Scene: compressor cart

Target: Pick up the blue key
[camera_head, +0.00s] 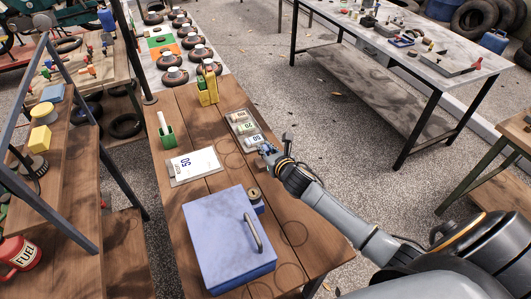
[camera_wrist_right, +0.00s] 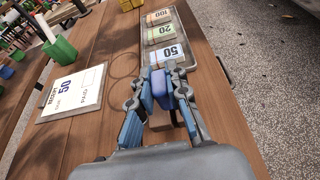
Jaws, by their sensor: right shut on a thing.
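My right gripper (camera_head: 268,150) reaches in from the right over the wooden table, just in front of the cash tray. In the right wrist view the gripper (camera_wrist_right: 160,80) is shut on a small blue block-like piece, the blue key (camera_wrist_right: 162,92), seen between its fingers. The lower part of the key is partly hidden by the fingers. In the head view the key is too small to tell from the gripper. My left gripper is not in view.
The cash tray (camera_wrist_right: 145,37) holds notes marked 100, 20 and 50. A blue box (camera_head: 225,235) with a handle and a brass lock (camera_head: 253,194) stand nearer. A receipt board (camera_head: 193,166), green holder (camera_head: 166,135) and yellow holder (camera_head: 207,90) are also on the table.

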